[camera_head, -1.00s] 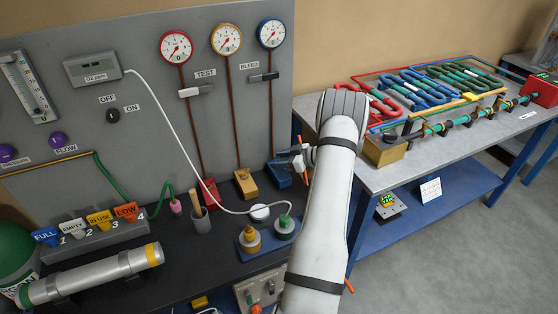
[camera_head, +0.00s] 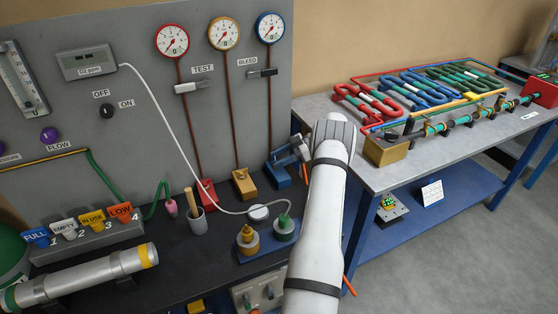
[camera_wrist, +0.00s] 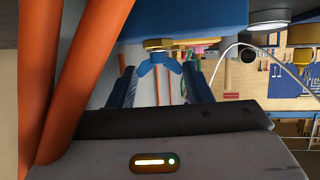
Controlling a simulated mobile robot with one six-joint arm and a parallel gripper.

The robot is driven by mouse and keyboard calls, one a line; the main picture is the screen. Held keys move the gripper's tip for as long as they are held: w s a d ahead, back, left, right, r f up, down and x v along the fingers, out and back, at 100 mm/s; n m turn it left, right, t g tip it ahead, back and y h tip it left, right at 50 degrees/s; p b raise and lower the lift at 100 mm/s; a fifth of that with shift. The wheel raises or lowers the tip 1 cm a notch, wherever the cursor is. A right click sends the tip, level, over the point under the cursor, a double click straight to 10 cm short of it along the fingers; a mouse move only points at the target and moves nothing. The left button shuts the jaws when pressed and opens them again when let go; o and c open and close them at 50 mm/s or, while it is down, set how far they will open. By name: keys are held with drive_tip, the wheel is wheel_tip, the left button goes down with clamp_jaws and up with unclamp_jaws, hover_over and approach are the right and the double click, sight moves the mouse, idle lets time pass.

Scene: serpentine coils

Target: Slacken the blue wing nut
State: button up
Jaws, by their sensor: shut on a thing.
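The blue wing nut (camera_wrist: 160,62) shows in the wrist view below a brass fitting (camera_wrist: 158,44) on the underside of a blue block (camera_wrist: 190,18). My gripper (camera_wrist: 158,86) has a dark blue finger on each side of the wing nut and is shut on it. In the head view the blue block (camera_head: 278,176) stands at the foot of the blue-rimmed gauge's pipe. My gripper (camera_head: 303,150) is at its right there, partly hidden by my arm. I cannot make out the wing nut in the head view.
Orange rods (camera_wrist: 75,70) pass close on the left in the wrist view. A red block (camera_head: 207,193) and a yellow block (camera_head: 244,183) stand left of the blue one. A grey table (camera_head: 372,176) with coloured coils is at the right.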

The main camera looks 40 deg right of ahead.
drive_tip(key=shift+f, duration=0.15)
drive_tip(key=o, duration=0.9)
drive_tip(key=shift+c, duration=0.2)
drive_tip(key=shift+o, duration=0.7)
drive_tip(key=shift+d, duration=0.1)
drive_tip(key=b+v, duration=0.2)
drive_tip(key=v, duration=0.9)
drive_tip(key=shift+d+r, duration=0.25)
drive_tip(key=shift+s, duration=0.15)
